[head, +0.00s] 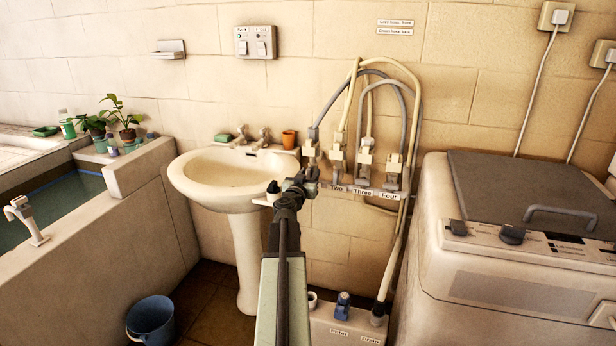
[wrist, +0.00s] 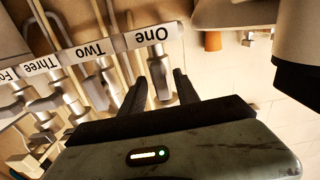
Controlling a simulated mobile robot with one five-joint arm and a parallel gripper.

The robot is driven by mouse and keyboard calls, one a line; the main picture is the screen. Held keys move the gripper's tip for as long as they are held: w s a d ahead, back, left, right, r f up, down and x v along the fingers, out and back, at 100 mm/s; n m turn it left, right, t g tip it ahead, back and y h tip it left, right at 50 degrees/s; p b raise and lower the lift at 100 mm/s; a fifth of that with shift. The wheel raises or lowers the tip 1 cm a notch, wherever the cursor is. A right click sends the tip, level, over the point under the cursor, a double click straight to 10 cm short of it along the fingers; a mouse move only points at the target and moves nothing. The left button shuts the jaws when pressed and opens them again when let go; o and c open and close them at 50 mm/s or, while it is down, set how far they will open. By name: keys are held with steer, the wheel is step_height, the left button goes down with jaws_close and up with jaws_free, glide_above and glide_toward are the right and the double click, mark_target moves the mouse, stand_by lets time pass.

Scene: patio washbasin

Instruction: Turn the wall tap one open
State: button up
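Wall tap one (head: 311,150) is the leftmost of a row of pale taps on the wall. My gripper (head: 307,178) is right in front of it and hides its lower part and its label in the head view. The two dark fingers of my gripper (wrist: 160,80) stand apart, one on each side of this handle. I cannot tell whether they touch it.
Taps two (head: 337,160), three (head: 364,165) and four (head: 393,172) stand close on the right, with hoses looping above. A white washbasin (head: 228,205) is on the left, with an orange cup (head: 289,139). A washing machine (head: 520,240) stands on the right.

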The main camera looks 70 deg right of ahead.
steer(key=a, duration=0.7)
steer(key=shift+s+a, duration=0.2)
steer(key=shift+a, duration=0.2)
